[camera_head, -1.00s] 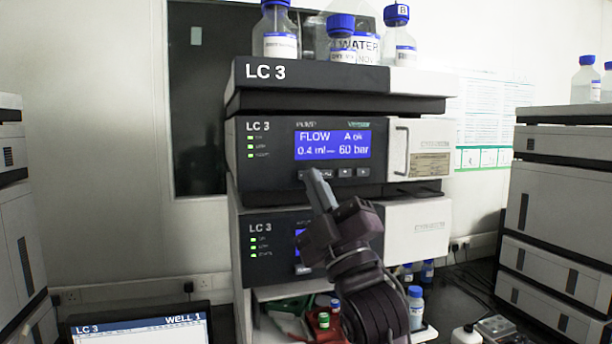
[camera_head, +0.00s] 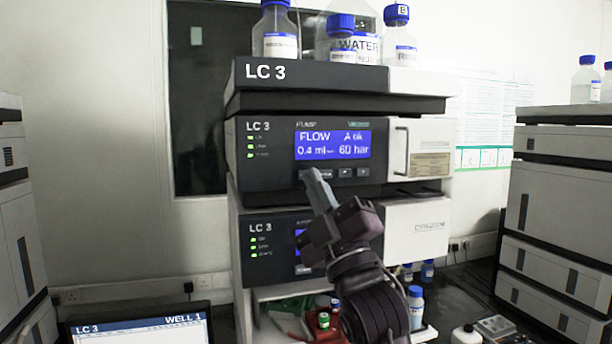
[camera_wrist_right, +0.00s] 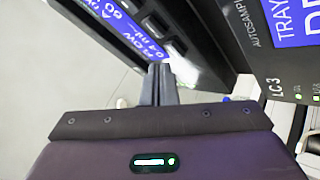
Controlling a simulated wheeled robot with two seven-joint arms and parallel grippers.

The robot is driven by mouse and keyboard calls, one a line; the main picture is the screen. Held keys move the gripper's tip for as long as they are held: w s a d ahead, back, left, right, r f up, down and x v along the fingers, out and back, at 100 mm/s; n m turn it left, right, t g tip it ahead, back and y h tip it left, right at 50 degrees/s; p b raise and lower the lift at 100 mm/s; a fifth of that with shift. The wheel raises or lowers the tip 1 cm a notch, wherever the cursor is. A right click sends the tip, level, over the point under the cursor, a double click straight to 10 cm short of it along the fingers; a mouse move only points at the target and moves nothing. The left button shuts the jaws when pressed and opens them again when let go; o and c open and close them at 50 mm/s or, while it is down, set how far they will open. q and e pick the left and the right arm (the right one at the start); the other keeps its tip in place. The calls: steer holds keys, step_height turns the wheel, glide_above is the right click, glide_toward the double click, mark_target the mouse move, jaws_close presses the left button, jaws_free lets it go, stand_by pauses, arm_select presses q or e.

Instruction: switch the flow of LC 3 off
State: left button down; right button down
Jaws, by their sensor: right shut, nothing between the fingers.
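The LC 3 pump module (camera_head: 264,165) is the second unit of the middle stack. Its blue display (camera_head: 333,145) reads FLOW, 0.4 ml and 60 bar, and green lights glow at its left. A row of dark buttons (camera_head: 345,173) sits under the display. My right gripper (camera_head: 311,174) is shut and empty, its fingertips at the left end of that button row and hiding the leftmost button. In the right wrist view the closed fingers (camera_wrist_right: 158,78) point at the panel beside the buttons (camera_wrist_right: 170,42). I cannot tell whether they touch. My left gripper is not in view.
A second LC 3 module (camera_head: 262,262) with a lit display sits just below, partly behind my right arm. Blue-capped bottles (camera_head: 277,32) stand on top of the stack. A monitor (camera_head: 140,328) is at the lower left. Other stacks stand at both sides.

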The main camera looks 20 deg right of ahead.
steer(key=shift+w, duration=0.1)
stand_by(0.3)
steer(key=shift+w, duration=0.35)
steer(key=shift+w, duration=0.4)
stand_by(0.6)
steer(key=shift+s, duration=0.85)
steer(key=s+b, duration=0.1)
steer(key=s, duration=0.4)
steer(key=shift+d, duration=0.1)
